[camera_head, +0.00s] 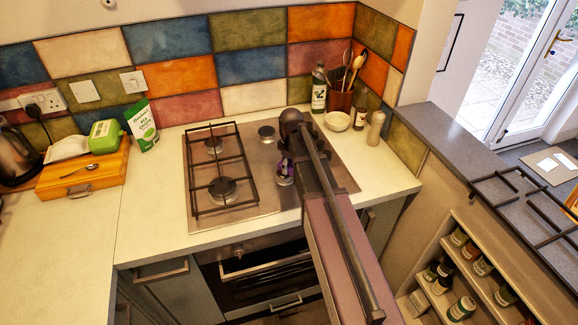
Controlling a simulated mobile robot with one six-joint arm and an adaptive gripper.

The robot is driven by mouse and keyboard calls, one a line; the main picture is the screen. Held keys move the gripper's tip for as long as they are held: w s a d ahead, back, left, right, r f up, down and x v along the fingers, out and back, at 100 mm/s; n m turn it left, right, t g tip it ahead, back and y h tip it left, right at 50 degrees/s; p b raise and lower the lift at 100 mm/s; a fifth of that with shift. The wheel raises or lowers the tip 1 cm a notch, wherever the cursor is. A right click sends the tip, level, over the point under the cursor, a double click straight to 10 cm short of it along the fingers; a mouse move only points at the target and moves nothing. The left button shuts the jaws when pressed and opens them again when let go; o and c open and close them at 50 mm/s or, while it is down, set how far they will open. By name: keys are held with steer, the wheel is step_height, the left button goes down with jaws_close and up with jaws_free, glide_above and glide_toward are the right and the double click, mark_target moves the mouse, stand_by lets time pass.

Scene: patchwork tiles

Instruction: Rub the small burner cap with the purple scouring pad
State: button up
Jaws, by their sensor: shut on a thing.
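The gas hob (330,178) is set in the worktop, with its right half bare of a pan support. A dark burner cap (266,132) shows at the back of that half. Another burner (285,182) shows partly at the front, just under my gripper; I cannot tell for sure which is the small one. My gripper (285,172) points down over this front burner and is shut on the purple scouring pad (287,166). My arm hides much of both. I cannot tell whether the pad touches the cap.
A black pan support (221,208) covers the hob's left half. Another pan support (520,207) lies on the grey ledge at right. Bottles (319,90), a utensil pot (340,99) and a bowl (337,121) stand behind right. The front worktop is clear.

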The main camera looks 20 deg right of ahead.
mark_target(278, 173)
steer(key=shift+a+f, duration=0.1)
stand_by(0.3)
steer(key=shift+s+a, duration=0.15)
steer(key=shift+a, duration=1.85)
steer(key=shift+d+r+p, duration=0.1)
steer(key=shift+r+p, duration=2.75)
steer(key=shift+r, duration=0.1)
step_height(278, 173, up, 3)
steer(key=p, duration=0.3)
